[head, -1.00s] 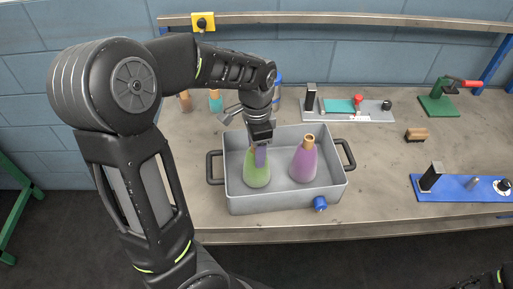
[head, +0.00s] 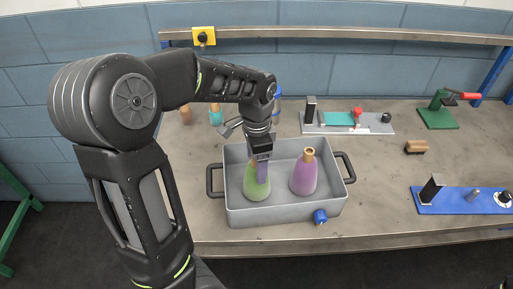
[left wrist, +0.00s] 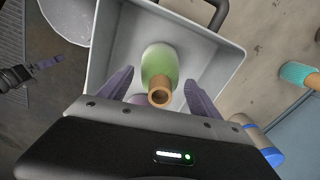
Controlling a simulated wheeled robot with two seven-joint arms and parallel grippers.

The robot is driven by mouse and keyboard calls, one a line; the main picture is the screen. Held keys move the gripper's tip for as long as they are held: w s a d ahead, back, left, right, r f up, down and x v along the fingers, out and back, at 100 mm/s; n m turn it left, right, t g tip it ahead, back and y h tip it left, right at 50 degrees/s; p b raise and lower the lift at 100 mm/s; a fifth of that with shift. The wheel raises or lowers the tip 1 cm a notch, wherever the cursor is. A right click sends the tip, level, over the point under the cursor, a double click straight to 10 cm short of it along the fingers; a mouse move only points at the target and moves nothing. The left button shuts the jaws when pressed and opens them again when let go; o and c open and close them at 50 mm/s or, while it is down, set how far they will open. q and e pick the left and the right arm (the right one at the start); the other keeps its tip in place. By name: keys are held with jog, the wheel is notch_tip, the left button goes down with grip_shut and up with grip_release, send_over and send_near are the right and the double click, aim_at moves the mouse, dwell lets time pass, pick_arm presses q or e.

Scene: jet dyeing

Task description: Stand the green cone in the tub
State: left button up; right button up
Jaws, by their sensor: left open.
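The green cone (head: 257,184) stands upright in the grey tub (head: 285,212), in its left half. It also shows in the left wrist view (left wrist: 159,64), with its brown tip toward the camera. My left gripper (head: 258,170) is over the cone's top from above. Its purple fingers are open, one on each side of the cone with gaps between (left wrist: 158,92). A purple cone (head: 304,175) with a brown tip stands upright in the right half of the tub. My right gripper is not in view.
The tub has dark side handles and a blue knob (head: 320,216) at its front. A grey fixture (head: 346,123), a brush (head: 416,147) and a blue fixture (head: 465,199) lie to the right.

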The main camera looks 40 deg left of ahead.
pick_arm(q)
notch_tip(320, 180, up, 12)
jog(key=shift+f+b, duration=0.1)
jog(key=shift+b, duration=0.4)
